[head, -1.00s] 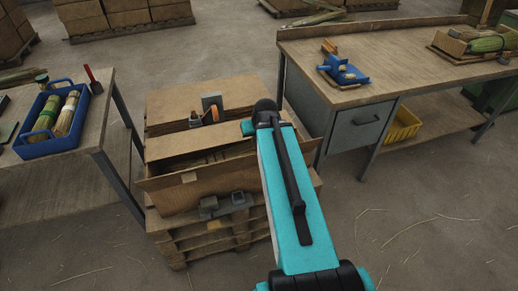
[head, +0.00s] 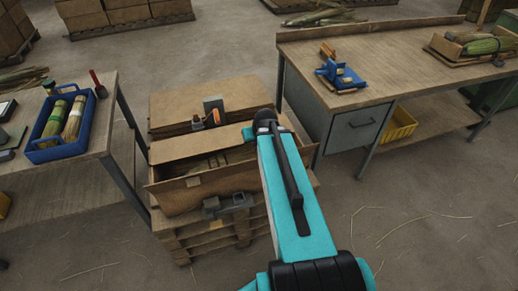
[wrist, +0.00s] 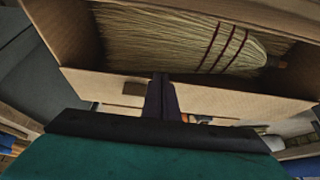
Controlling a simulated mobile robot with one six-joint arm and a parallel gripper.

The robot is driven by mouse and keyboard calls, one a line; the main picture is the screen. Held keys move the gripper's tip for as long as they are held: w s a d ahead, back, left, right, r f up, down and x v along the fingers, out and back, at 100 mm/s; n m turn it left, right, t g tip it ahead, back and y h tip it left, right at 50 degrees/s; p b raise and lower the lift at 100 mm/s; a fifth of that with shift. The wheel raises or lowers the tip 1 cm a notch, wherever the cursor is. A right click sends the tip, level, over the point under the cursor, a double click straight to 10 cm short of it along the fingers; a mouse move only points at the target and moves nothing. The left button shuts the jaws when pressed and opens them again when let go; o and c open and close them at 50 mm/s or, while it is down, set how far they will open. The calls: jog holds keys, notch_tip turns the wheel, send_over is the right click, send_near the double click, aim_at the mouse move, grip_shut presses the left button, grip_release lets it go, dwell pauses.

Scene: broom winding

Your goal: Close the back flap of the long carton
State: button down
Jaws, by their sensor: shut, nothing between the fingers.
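The long carton (head: 190,201) lies on a pallet in the head view. Its top is partly open. The back flap (head: 200,146) slopes along the far side of the opening, not folded down over it. A front flap (head: 210,184) stands along the near side. In the wrist view a broom (wrist: 180,38) with dark red bindings lies inside the carton, and a flap (wrist: 215,100) crosses below it. My gripper (wrist: 160,80) is shut and empty at this flap; I cannot tell whether it touches. In the head view my arm hides the gripper and the carton's right end.
A cardboard stack with a grey and orange tool (head: 214,112) stands behind the carton. A grey metal object (head: 232,204) is at the carton's front. A workbench (head: 375,60) stands right, and a table with a blue tote (head: 62,150) left. Bare floor lies in front.

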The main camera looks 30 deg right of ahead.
jog(key=shift+s+a+p, duration=0.1)
jog(key=shift+s+p, duration=0.3)
jog(key=shift+p, duration=2.25)
jog(key=p, duration=0.3)
jog(key=s+p, duration=0.1)
jog(key=p, duration=0.1)
jog(key=shift+s+a+f+p, duration=0.15)
jog(key=shift+s+a+p, duration=0.1)
jog(key=shift+p, duration=0.15)
jog(key=shift+s+a+f+b, duration=0.15)
jog(key=shift+s+f+b, duration=0.1)
jog(key=shift+s+b, duration=0.25)
jog(key=shift+s+a+f+b, duration=0.15)
jog(key=shift+s+f+b, duration=0.1)
jog(key=shift+s, duration=0.35)
